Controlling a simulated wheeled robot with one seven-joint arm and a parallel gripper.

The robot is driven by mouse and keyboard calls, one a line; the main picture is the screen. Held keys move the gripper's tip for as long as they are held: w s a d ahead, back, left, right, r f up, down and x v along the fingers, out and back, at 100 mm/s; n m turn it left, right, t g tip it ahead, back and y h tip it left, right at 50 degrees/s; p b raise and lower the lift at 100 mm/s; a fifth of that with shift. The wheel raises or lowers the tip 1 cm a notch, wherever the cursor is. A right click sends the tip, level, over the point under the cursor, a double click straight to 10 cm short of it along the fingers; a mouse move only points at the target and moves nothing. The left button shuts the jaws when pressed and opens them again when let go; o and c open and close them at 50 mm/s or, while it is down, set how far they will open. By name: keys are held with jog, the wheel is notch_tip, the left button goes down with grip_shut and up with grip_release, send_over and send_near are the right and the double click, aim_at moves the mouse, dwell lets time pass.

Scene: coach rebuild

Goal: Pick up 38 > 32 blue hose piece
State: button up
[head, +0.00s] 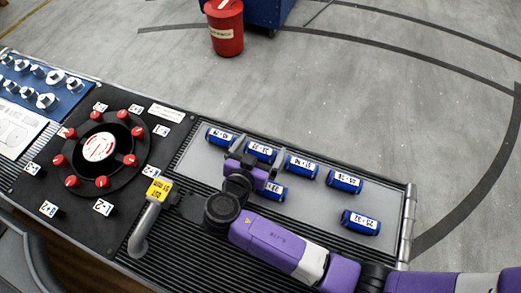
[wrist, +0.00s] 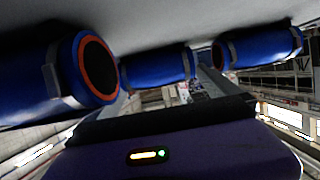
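Several blue hose pieces with white labels lie on a grey tray (head: 320,211). One piece (head: 273,191) is partly hidden by my gripper (head: 250,172); its label seems to begin with 38, but the rest is unclear. Another piece (head: 262,150) lies just behind the gripper. My gripper is low over the tray, between these two pieces. In the wrist view, a large blue piece with an orange-rimmed opening (wrist: 45,85) is close on the left, and another piece (wrist: 158,68) shows between the spread fingers. I see no piece held.
Other hose pieces lie at the tray's back left (head: 221,137), back middle (head: 301,167), right (head: 344,181) and front right (head: 360,222). A grey bent pipe with a yellow tag (head: 147,222) stands left of the gripper. A black dial with red knobs (head: 98,150) is further left.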

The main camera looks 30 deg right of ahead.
jog(key=c, duration=1.2)
jog(key=shift+r, duration=0.1)
